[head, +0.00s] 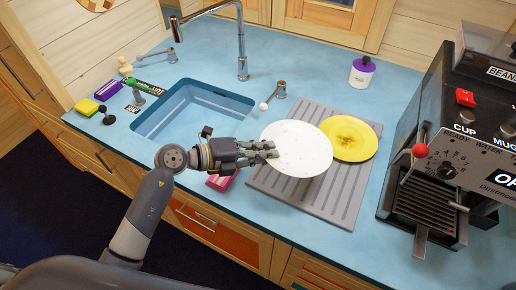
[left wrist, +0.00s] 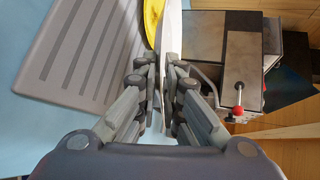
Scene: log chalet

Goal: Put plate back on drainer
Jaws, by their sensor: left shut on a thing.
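A white plate (head: 297,149) with small specks is held by its left edge in my left gripper (head: 268,150), which is shut on it. The plate hangs over the grey ribbed drainer (head: 335,203); I cannot tell in the head view whether it touches it. In the left wrist view the white plate (left wrist: 171,45) is seen nearly edge-on between the fingers of my left gripper (left wrist: 163,95). The drainer (left wrist: 85,50) lies at the left there. A yellow plate (head: 352,138) is on the drainer, partly behind the white plate. My right gripper is not in view.
A coffee machine (head: 450,150) stands right of the drainer. A blue sink (head: 190,110) with a tall tap (head: 242,65) is left of it. A white pot with purple lid (head: 361,72) stands behind. A pink item (head: 220,182) lies below the gripper.

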